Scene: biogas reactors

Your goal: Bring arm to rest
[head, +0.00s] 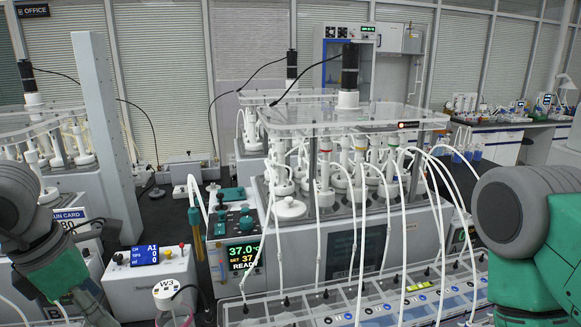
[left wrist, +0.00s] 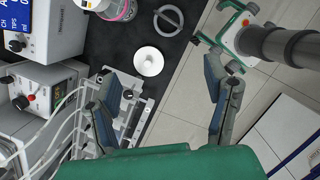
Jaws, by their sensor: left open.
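My left gripper (left wrist: 161,76) is open in the left wrist view, its two blue-padded fingers wide apart with nothing between them. It looks down past the edge of a black bench top (left wrist: 140,32) to the floor. In the head view my left arm (head: 50,262) is at the left edge, and its gripper is out of the picture. My right arm (head: 528,225) fills the right edge; its gripper is not visible.
A biogas reactor bank (head: 350,190) with white tubes stands ahead. A bottle labelled W3 (head: 172,297) is near the front. The left wrist view shows a white round disc (left wrist: 149,61) and grey ring (left wrist: 168,20) on the bench.

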